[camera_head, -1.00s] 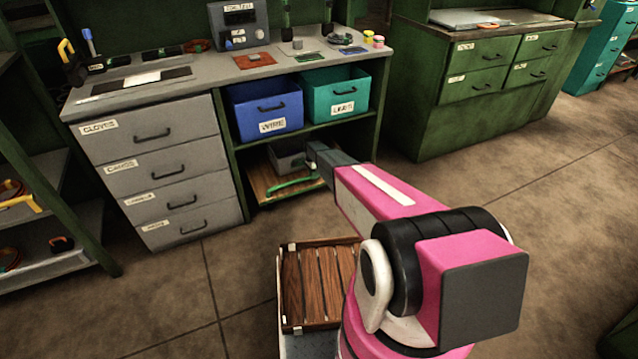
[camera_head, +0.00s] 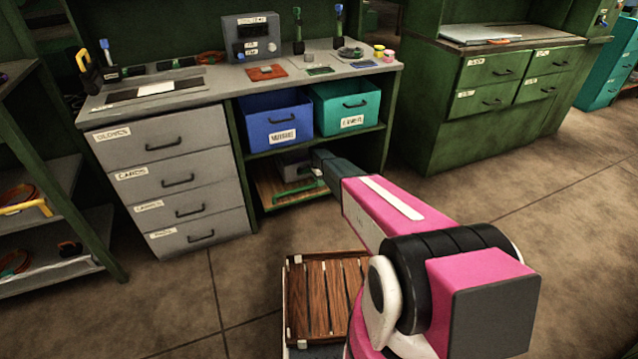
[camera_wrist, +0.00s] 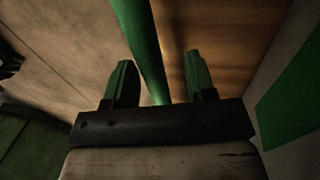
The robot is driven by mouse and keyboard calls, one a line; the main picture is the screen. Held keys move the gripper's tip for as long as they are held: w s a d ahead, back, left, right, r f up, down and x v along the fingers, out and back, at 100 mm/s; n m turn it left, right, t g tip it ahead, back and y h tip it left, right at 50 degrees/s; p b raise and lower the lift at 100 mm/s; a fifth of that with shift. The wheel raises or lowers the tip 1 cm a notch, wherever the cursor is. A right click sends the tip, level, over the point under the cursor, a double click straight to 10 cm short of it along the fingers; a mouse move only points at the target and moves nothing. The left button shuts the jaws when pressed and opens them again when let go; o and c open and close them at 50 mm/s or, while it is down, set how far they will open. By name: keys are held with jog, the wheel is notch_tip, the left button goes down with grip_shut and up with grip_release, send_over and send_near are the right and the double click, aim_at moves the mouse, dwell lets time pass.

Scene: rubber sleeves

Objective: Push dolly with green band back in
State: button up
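The dolly is a low wooden platform (camera_head: 268,188) on the floor under the workbench, in the bay right of the grey drawers. A green bar (camera_head: 290,198), seemingly its band or handle, runs along its front. A grey box (camera_head: 290,162) sits at its back. My gripper reaches into the bay at the dolly's front right; the arm partly hides it there. In the wrist view my gripper (camera_wrist: 161,80) has its two green fingers apart. The green bar (camera_wrist: 140,40) passes between them, with a gap on the right side; I cannot tell whether it touches the left finger.
Blue (camera_head: 277,122) and teal (camera_head: 345,105) bins stand on the shelf directly above. Grey drawers (camera_head: 175,195) bound the bay at left and a green post (camera_head: 391,120) at right. A wooden slatted platform (camera_head: 325,300) is in front of me. Floor between is open.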

jog(key=shift+s, duration=0.15)
jog(key=s+d, duration=0.3)
jog(key=s, duration=0.7)
jog(key=s+d, duration=0.3)
jog(key=s, duration=0.6)
jog(key=s+d, duration=0.3)
jog(key=s, duration=0.7)
jog(key=shift+s+d, duration=0.3)
jog(key=shift+d, duration=0.05)
jog(key=shift+r, duration=0.1)
jog(key=w+a+r, duration=0.2)
jog(key=a+r, duration=0.2)
jog(key=r, duration=0.6)
notch_tip(320, 180, down, 10)
jog(key=s, duration=0.2)
jog(key=shift+s+d, duration=0.15)
jog(key=shift+d, duration=0.25)
jog(key=shift+f, duration=0.1)
grip_shut()
